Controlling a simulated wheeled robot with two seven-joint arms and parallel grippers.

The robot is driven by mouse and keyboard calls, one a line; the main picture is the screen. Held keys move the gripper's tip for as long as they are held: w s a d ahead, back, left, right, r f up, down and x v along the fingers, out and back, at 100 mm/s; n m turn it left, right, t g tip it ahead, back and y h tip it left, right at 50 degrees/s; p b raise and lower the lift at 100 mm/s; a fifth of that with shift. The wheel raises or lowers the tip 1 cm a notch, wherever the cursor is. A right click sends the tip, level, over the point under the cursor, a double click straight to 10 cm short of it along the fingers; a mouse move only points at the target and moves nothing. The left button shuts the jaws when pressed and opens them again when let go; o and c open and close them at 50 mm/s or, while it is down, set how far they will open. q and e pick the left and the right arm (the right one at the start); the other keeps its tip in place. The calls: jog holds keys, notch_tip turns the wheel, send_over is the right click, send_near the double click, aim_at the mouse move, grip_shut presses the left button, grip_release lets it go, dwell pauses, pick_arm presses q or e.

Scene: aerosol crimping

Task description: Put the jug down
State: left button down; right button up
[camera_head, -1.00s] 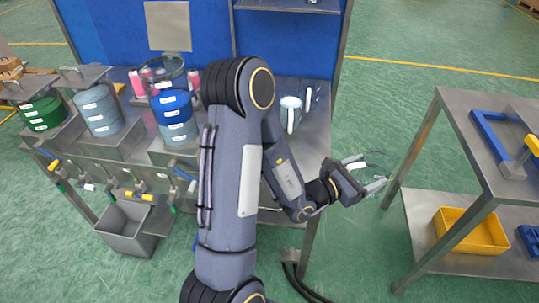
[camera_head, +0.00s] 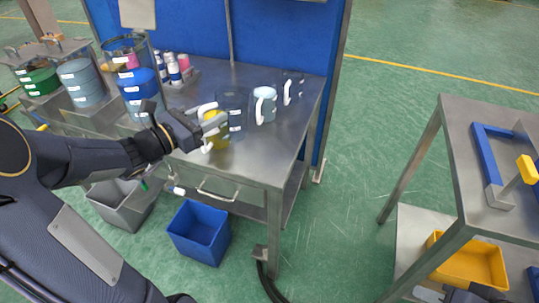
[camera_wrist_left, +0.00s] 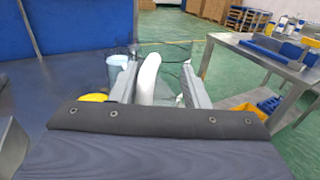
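A jug with yellow in its lower part (camera_head: 217,136) is at the front of the steel table. Its white handle faces left in the head view. My left gripper (camera_head: 207,121) is at this handle. In the left wrist view the white handle (camera_wrist_left: 148,78) lies between the two fingers of the gripper (camera_wrist_left: 160,76), near the left finger, with a gap to the right one. The fingers are apart. The jug's clear walls are hard to see, and whether its base touches the table is unclear.
A dark clear jug (camera_head: 236,100), a light blue jug (camera_head: 264,108) and a clear jug with white handle (camera_head: 292,88) stand close by. Steel table (camera_head: 262,152) is bare at front right. A blue bin (camera_head: 198,232) stands below. Another steel table (camera_head: 455,130) is at right.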

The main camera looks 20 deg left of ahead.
aim_at(236, 123)
pick_arm(q)
jog(key=w+d+f, duration=0.1)
jog(key=d, duration=0.1)
jog(key=w+d+f, duration=0.1)
jog(key=w+d, duration=0.1)
jog(key=w+d+f, duration=0.1)
jog(key=w+d, duration=0.1)
jog(key=shift+w+d+f, duration=0.15)
jog(key=shift+d+f, duration=0.05)
jog(key=shift+f, duration=0.15)
jog(key=w+d+f, duration=0.1)
jog(key=f, duration=0.2)
jog(key=w+d+f, duration=0.1)
jog(key=f, duration=0.1)
jog(key=w+d+f+b, duration=0.1)
jog(key=d+f, duration=0.1)
jog(key=f, duration=0.1)
jog(key=shift+w+f, duration=0.3)
jog(key=shift+s+a+f, duration=0.1)
jog(key=shift+s+f, duration=0.05)
jog(key=shift+f, duration=0.2)
jog(key=c, duration=1.6)
grip_release()
jog(key=shift+f, duration=0.1)
jog(key=o, duration=1.5)
jog(key=shift+r, duration=0.2)
jog(key=shift+c, duration=0.2)
